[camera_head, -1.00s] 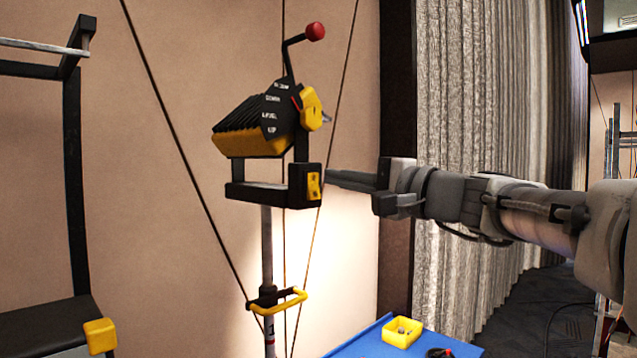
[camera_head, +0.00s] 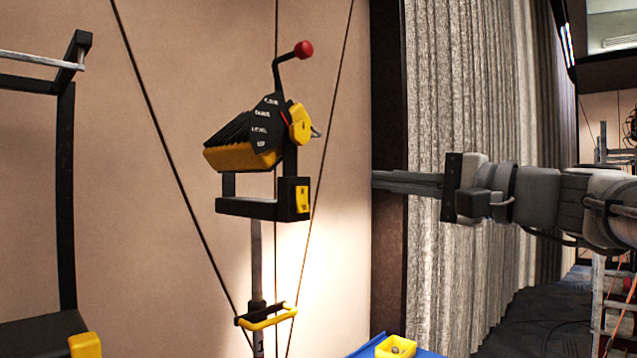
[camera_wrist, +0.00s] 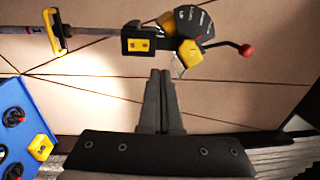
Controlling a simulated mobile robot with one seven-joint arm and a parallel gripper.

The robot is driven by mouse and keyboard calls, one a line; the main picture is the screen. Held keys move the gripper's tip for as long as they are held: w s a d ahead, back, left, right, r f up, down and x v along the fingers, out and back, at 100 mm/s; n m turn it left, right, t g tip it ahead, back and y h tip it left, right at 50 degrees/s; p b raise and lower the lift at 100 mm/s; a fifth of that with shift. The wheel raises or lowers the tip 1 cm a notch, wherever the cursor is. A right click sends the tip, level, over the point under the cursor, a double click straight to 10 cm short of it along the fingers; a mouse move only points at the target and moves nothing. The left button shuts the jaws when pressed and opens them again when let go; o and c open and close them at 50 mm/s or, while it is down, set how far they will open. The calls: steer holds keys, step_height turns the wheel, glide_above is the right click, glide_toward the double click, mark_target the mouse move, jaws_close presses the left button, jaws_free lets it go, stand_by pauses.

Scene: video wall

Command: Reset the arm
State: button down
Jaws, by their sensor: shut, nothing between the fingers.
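My gripper (camera_head: 376,179) reaches in from the right in the head view, with its fingers pointing left. The fingers are together and empty, and they also show in the wrist view (camera_wrist: 160,76). A black and yellow lever box (camera_head: 258,140) with a red-knobbed lever (camera_head: 303,50) stands on a pole left of the gripper. A clear gap lies between the fingertips and the box. The lever box appears beyond the fingertips in the wrist view (camera_wrist: 190,25).
Thin cables (camera_head: 150,110) slant beside the pole. A black frame (camera_head: 66,190) stands at the left. A grey curtain (camera_head: 450,100) hangs behind the arm.

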steer(key=s+a+f+n+g+h, duration=0.25)
steer(key=s+f, duration=0.25)
steer(key=f, duration=0.6)
steer(key=s+a+f+n+g+h, duration=0.15)
steer(key=s+f+g+h, duration=0.25)
steer(key=f, duration=0.8)
steer(key=s+d+f+n+h, duration=0.2)
steer(key=s+d+f+h, duration=0.1)
steer(key=s+f, duration=0.2)
steer(key=s+d+f+n+g+h, duration=0.1)
steer(key=s+d+f+n+h, duration=0.2)
steer(key=f, duration=0.6)
steer(key=shift+s+d+h, duration=0.3)
steer(key=shift+s+h, duration=0.15)
steer(key=shift+s, duration=0.4)
steer(key=shift+f, duration=0.1)
